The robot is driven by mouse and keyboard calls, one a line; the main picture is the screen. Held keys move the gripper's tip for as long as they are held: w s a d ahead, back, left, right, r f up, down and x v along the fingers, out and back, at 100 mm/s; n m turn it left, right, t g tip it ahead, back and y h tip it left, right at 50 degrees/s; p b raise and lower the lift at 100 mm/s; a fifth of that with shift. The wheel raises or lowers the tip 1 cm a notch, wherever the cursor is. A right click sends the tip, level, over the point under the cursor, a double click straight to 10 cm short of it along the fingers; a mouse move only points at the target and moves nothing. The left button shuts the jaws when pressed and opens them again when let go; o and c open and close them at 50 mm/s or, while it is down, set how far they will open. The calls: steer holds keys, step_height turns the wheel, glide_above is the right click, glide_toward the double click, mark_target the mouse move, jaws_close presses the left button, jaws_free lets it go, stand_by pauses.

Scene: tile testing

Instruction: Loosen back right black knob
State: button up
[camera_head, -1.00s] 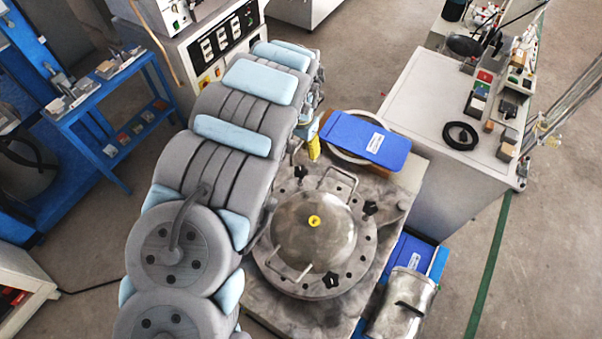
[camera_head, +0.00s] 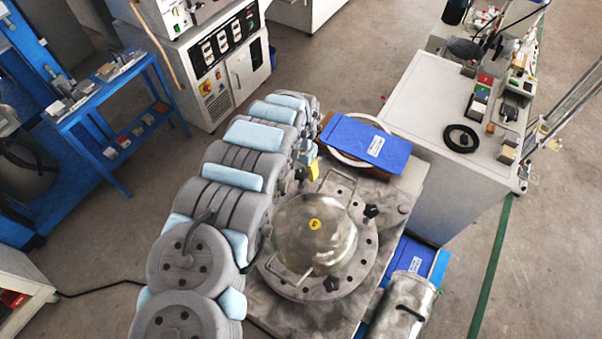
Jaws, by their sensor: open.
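A round metal vessel with a domed lid (camera_head: 314,235) stands on a metal bench. Black knobs sit around its flange. The back right black knob (camera_head: 371,211) is in clear view, right of the dome. Another knob (camera_head: 331,284) is at the front right, and one (camera_head: 300,174) is at the back left. My gripper (camera_head: 310,171) is small and partly hidden by my arm.
A blue binder (camera_head: 366,142) lies on a round piece behind the vessel. A metal canister (camera_head: 402,305) stands at the lower right. A white cabinet (camera_head: 425,120) stands to the right. Air above the vessel's right side is clear.

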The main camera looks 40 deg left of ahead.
steer(key=shift+f, duration=1.4)
steer(key=c, duration=1.2)
